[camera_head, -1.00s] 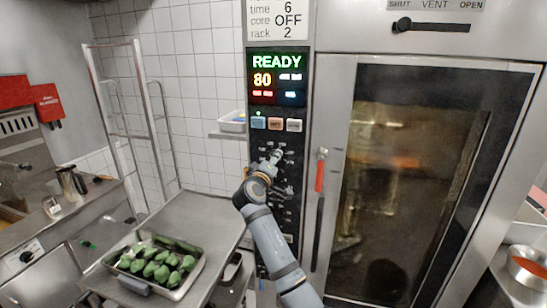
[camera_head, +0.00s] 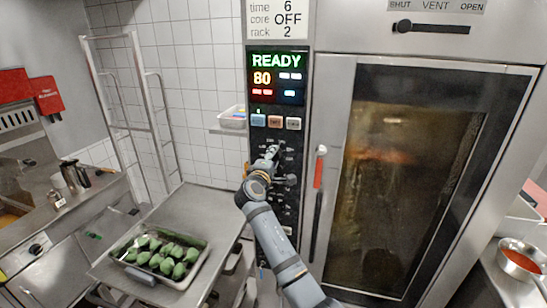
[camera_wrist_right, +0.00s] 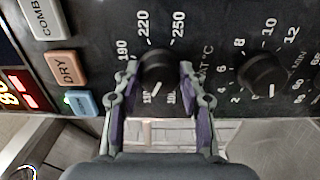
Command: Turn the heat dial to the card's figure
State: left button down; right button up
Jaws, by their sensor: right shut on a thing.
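The heat dial (camera_wrist_right: 155,68) is a black round knob on the oven's dark control panel, with a °C scale reading 190, 220 and 250 around its top. My right gripper (camera_wrist_right: 159,76) has its two fingers on either side of this knob and is shut on it. In the head view the right gripper (camera_head: 271,154) covers the dial. A pale mark shows at the knob's lower side in the wrist view. The card (camera_head: 277,19) above the panel shows time 6, core OFF and rack 2; its upper part is cut off. My left gripper is out of view.
The display (camera_head: 276,77) reads READY and 80. A minute dial (camera_wrist_right: 263,73) sits right of the heat dial in the wrist view. The oven door's red handle (camera_head: 319,172) stands close right of my arm. A tray of green vegetables (camera_head: 203,262) lies on the steel table.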

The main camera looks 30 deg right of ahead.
jog(key=shift+r, duration=0.15)
jog(key=o, duration=0.9)
jog(key=shift+c, duration=0.2)
jog(key=shift+o, duration=1.4)
jog(key=v, duration=0.7)
jog(key=shift+a, duration=0.15)
jog(key=shift+s, duration=0.1)
